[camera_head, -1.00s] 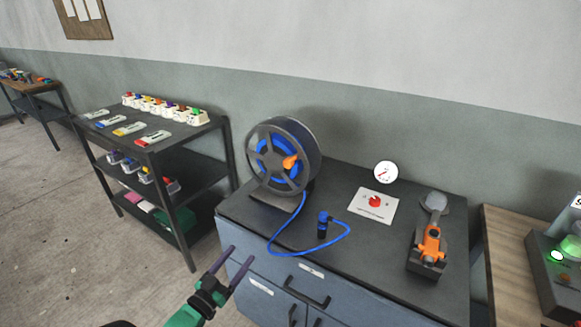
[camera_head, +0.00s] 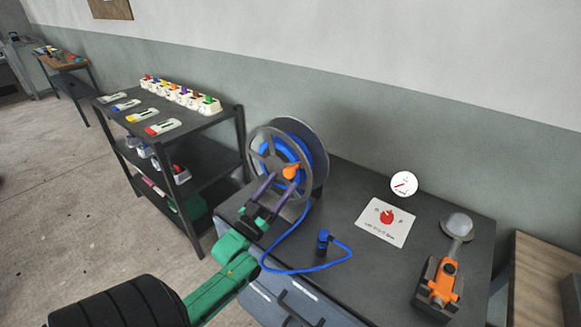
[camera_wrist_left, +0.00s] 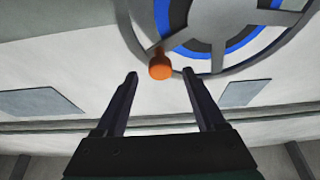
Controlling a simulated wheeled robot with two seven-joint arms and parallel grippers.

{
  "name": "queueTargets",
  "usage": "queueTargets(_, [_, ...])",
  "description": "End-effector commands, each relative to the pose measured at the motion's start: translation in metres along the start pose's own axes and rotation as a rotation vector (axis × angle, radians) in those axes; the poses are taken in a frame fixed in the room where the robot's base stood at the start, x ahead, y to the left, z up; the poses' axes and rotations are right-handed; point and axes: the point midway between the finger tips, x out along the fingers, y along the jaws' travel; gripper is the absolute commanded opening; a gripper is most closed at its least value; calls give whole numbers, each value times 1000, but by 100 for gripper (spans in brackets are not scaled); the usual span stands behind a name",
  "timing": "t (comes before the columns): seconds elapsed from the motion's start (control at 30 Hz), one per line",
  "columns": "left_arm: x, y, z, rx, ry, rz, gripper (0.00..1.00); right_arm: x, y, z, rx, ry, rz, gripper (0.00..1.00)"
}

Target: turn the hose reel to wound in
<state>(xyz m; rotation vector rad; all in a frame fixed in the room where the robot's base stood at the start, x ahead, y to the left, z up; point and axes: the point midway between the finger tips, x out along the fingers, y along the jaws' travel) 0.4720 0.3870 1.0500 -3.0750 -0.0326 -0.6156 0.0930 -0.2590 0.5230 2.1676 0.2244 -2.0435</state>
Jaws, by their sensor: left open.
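The hose reel (camera_head: 268,137) stands at the back left of the dark cabinet top, with blue hose wound on its drum. Its orange crank knob (camera_head: 291,171) sits on the right side of the front wheel. The blue hose (camera_head: 284,239) runs down from the reel and loops on the cabinet top to a dark blue end piece (camera_head: 323,241). My left gripper (camera_head: 279,188) is open and empty, just in front of the reel. In the left wrist view the orange knob (camera_wrist_left: 160,67) shows beyond the two fingertips (camera_wrist_left: 160,75), between them, apparently not touched. My right gripper is out of view.
An orange tool (camera_head: 441,280) lies at the cabinet's right. A card with a red knob (camera_head: 387,217) and a round gauge (camera_head: 404,184) are behind. A dark shelf (camera_head: 214,126) with several items stands left. A wooden table (camera_head: 540,270) stands right.

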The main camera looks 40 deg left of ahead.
Motion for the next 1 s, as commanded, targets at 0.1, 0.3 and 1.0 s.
queueTargets(0.1, [30, 0, -4, 0, 2, 0, 72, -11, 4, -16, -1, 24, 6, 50])
queueTargets(0.3, [50, 0, 0, 0, -1, -1, 72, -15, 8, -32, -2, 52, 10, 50])
queueTargets(1.0, [50, 0, 1, -1, -2, -1, 0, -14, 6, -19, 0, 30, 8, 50])
